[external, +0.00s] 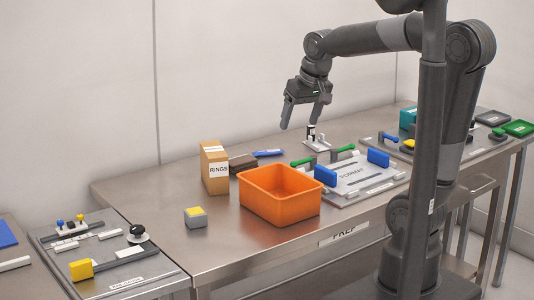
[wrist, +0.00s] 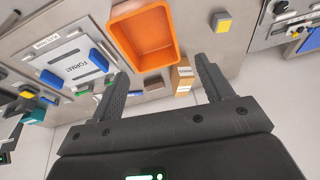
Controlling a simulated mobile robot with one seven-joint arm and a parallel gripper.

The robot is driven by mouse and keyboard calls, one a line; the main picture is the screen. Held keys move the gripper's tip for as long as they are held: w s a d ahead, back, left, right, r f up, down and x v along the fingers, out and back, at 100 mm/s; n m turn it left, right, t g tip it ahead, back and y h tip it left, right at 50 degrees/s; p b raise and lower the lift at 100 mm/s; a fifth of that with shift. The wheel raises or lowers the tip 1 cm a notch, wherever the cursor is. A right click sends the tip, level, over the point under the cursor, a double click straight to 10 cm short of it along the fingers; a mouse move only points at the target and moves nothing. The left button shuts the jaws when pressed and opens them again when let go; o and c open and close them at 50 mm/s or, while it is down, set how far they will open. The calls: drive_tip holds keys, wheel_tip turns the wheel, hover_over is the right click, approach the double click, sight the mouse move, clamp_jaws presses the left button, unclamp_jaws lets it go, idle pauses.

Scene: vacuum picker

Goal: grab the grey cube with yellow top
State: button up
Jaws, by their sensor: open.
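The grey cube with yellow top (external: 196,217) sits on the metal table near its left front, left of the orange bin. In the wrist view the cube (wrist: 222,22) shows at the top, right of the bin, with its yellow face visible. My gripper (external: 302,126) is open and empty, with its fingers pointing down. It is raised above the back of the table, to the right of the cube and well apart from it. In the wrist view my gripper (wrist: 158,85) has its two fingers spread wide with nothing between them.
The empty orange bin (external: 281,207) stands right of the cube. A cardboard box labelled RINGS (external: 215,180) stands behind the cube. A FORMAT plate (external: 352,174) with blue blocks lies to the right. Bare table (external: 145,193) surrounds the cube on its left and front.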

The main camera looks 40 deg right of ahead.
drive_tip(key=w+a+f+g, duration=0.1)
drive_tip(key=w+a+f, duration=0.1)
drive_tip(key=w+a, duration=0.4)
drive_tip(key=m+g, duration=0.1)
drive_tip(key=g, duration=0.2)
hover_over(194, 212)
wheel_tip(194, 212, down, 15)
drive_tip(key=shift+w+a+f, duration=0.2)
drive_tip(key=shift+w+f, duration=0.3)
wheel_tip(194, 212, down, 5)
drive_tip(key=shift+s+r, duration=0.1)
drive_tip(key=shift+r, duration=0.05)
drive_tip(key=shift+s+d+f, duration=0.1)
drive_tip(key=shift+s+f, duration=0.05)
drive_tip(key=shift+f, duration=0.75)
drive_tip(key=shift+s+d+f, duration=0.1)
drive_tip(key=shift+s+f, duration=0.05)
drive_tip(key=shift+f, duration=0.8)
drive_tip(key=shift+s+d+f, duration=0.1)
drive_tip(key=shift+s+f, duration=0.05)
drive_tip(key=shift+f, duration=0.75)
drive_tip(key=c, duration=1.1)
